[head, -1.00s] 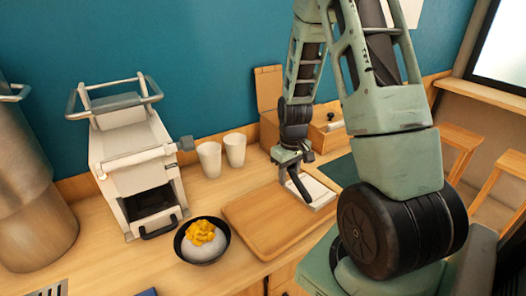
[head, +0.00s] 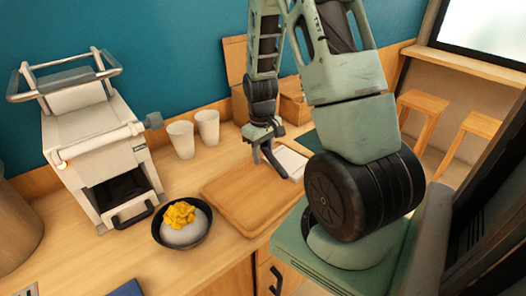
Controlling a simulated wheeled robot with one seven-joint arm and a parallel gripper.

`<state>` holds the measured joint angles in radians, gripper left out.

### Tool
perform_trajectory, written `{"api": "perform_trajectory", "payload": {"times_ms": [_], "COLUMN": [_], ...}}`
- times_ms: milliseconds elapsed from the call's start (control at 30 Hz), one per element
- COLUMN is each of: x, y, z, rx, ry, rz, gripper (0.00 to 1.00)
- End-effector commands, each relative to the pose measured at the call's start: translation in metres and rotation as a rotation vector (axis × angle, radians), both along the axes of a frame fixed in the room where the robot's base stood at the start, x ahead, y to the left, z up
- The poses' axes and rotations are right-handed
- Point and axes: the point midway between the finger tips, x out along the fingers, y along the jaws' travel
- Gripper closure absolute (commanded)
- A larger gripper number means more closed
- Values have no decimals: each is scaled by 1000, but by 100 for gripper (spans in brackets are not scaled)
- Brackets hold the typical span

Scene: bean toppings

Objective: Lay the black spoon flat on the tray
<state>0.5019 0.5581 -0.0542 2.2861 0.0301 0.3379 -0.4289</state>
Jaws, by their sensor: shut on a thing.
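My gripper (head: 264,150) hangs over the counter at the far right corner of the wooden tray (head: 225,203), pointing down. It is shut on a slim dark thing that slants down to the right, which looks like the black spoon (head: 277,168). The spoon is small here and partly merges with the dark fingers, so its bowl and handle cannot be told apart. Its lower end shows beside the tray's far right edge, near a white pad; whether it touches anything cannot be told. The tray lies flat and its visible surface is bare.
A black bowl (head: 160,238) with a white mound and yellow topping stands left of the tray. Two white cups (head: 207,128) stand behind, and a white machine (head: 95,150) at left. The white pad (head: 291,163) lies right of the tray; a wooden box (head: 294,98) stands behind.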

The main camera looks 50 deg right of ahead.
Motion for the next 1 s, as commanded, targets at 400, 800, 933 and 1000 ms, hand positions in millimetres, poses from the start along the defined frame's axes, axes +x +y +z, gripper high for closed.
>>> {"api": "perform_trajectory", "payload": {"times_ms": [400,800,933,1000], "x": [0,0,0,0], "y": [0,0,0,0], "z": [-34,-42,-42,-42], "rx": [0,0,0,0], "ry": [0,0,0,0], "rz": [0,0,0,0], "gripper": [84,84,54,37]}}
